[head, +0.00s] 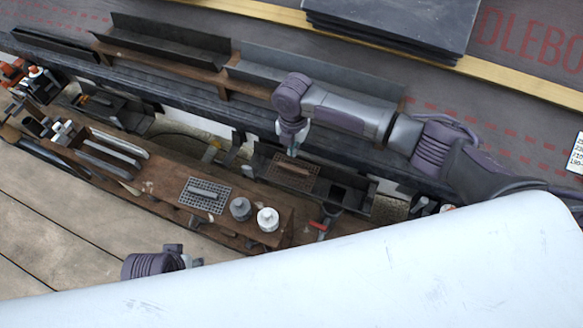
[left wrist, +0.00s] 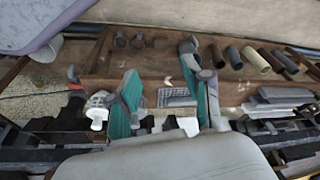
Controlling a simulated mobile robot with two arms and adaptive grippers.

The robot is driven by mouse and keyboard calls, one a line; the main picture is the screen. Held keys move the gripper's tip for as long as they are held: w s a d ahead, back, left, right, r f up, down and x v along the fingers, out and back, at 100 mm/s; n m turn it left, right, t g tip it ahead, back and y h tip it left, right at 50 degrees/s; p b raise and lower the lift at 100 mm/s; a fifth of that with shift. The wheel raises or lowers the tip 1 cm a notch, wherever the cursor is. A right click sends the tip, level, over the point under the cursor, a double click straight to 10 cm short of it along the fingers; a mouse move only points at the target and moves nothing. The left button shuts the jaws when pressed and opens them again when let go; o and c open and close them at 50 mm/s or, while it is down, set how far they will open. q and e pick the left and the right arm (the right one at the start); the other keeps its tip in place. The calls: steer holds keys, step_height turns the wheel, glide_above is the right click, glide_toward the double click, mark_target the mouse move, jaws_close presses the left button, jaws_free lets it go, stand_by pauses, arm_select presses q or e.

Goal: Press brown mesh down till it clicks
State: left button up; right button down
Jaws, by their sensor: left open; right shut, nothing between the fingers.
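The brown mesh (head: 296,173) lies over a dark gutter section (head: 345,190) right of centre in the head view. A lighter bar-shaped handle runs across it. My right gripper (head: 292,152) is shut and empty, pointing down at the mesh's far edge; I cannot tell whether the tips touch it. Whether the mesh is fully seated is too small to tell. My left gripper shows in part at the lower left of the head view. In the left wrist view it (left wrist: 165,78) is open, its teal-sided fingers apart over the workbench.
A grey mesh (head: 205,195) lies on the wooden bench beside a grey pot (head: 240,208) and a white pot (head: 267,219). Hand tools crowd the bench's left end. Loose gutter lengths (head: 165,42) and stacked slates (head: 390,25) lie behind. A large white surface fills the front right.

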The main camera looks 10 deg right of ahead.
arm_select(q)
steer(key=shift+f+p, duration=0.4)
steer(key=shift+f, duration=1.5)
